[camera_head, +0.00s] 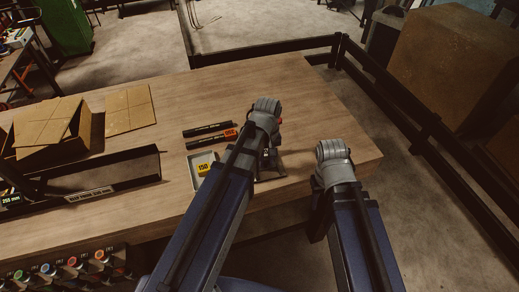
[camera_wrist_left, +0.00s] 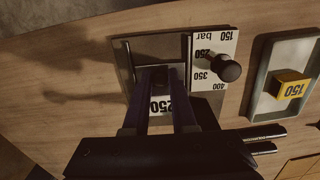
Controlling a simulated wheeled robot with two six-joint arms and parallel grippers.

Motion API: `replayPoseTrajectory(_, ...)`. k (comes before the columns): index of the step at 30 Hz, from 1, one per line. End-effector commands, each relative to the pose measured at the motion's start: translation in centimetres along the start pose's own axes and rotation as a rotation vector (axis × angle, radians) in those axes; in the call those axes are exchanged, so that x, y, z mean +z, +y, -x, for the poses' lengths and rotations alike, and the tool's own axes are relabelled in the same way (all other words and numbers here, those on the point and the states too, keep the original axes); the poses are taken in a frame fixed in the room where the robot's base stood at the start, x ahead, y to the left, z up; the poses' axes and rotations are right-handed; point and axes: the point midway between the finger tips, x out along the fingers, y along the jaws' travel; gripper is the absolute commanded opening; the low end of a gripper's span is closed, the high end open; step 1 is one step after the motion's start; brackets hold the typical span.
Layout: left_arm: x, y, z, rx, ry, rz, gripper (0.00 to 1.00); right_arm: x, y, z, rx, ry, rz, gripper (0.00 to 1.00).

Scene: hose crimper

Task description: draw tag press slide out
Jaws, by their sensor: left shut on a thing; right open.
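The tag press (camera_wrist_left: 124,60) is a grey metal frame on the wooden table, with a white pressure scale (camera_wrist_left: 228,44) and a black round knob (camera_wrist_left: 229,71) beside it. My left gripper (camera_wrist_left: 163,75) reaches into the frame and is shut on a dark part that looks like the slide's grip; the fingers hide most of it. A white label reading 250 (camera_wrist_left: 161,106) shows between the fingers. In the head view my left gripper (camera_head: 268,160) is over the press (camera_head: 271,171), largely covered by the wrist. My right gripper (camera_head: 334,172) is open near the table's front right edge, its fingers mostly hidden.
A grey tray (camera_wrist_left: 256,84) beside the press holds a yellow 150 block (camera_wrist_left: 291,88). Dark bars (camera_head: 207,130), one with an orange-red end, lie behind the tray. A cardboard box (camera_head: 50,130) and black rack (camera_head: 110,176) stand left. The table's far right is clear.

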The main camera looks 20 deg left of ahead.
Motion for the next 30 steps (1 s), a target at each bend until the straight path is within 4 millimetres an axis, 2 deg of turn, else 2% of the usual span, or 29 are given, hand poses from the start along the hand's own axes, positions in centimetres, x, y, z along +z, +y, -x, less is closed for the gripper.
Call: replayPoseTrajectory(30, 2.5, 0.0, 0.0, 0.0, -0.001, -0.001, 0.0, 0.0, 0.0, 0.0, 0.0, 0.0, 0.0, 0.5)
